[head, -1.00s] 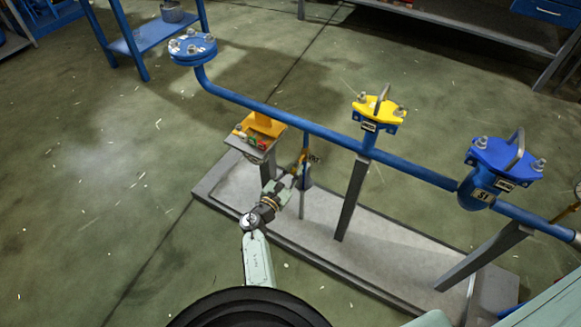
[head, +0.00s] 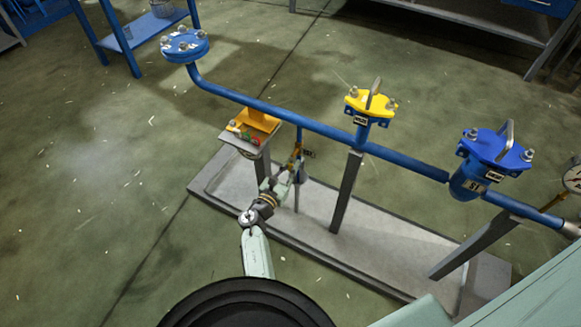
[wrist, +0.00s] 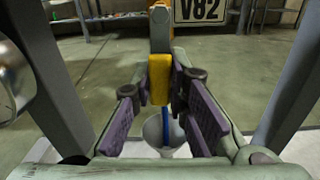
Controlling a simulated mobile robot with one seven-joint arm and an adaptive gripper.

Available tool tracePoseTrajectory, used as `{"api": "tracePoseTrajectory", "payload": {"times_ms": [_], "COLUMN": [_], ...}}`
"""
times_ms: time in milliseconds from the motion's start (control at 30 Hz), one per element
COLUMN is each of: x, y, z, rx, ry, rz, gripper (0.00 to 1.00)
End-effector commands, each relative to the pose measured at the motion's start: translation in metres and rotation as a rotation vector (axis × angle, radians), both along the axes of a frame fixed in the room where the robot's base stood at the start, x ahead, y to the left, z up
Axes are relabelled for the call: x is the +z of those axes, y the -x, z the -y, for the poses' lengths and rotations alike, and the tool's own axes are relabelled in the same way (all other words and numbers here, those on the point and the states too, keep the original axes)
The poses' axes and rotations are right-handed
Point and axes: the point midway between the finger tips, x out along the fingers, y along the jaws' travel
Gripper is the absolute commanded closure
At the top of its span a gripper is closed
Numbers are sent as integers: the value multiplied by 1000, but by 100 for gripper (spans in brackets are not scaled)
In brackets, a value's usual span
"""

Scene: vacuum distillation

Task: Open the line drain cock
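The drain cock (head: 297,160) hangs under the blue line, with a small tag (head: 309,154) beside it. A narrow gap shows at the left; contact at the right is unclear. A pale funnel (wrist: 151,131) with a blue tube stands below.
The blue pipe (head: 260,106) runs above my gripper. A grey support post (head: 346,192) stands to the right, and a tray under a yellow part (head: 258,122) to the left. Yellow-capped (head: 370,104) and blue-capped (head: 497,148) fittings stand farther right. Floor at left is clear.

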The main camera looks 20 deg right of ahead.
Motion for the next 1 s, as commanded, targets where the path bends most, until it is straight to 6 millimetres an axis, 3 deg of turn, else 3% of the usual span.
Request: {"api": "tracePoseTrajectory", "payload": {"times_ms": [267, 633, 1000], "x": [0, 0, -1], "y": [0, 2, 45], "z": [0, -4, -58], "rx": [0, 1, 4], "ry": [-1, -1, -1], "rz": [1, 1, -1], "gripper": [66, 65, 65]}}
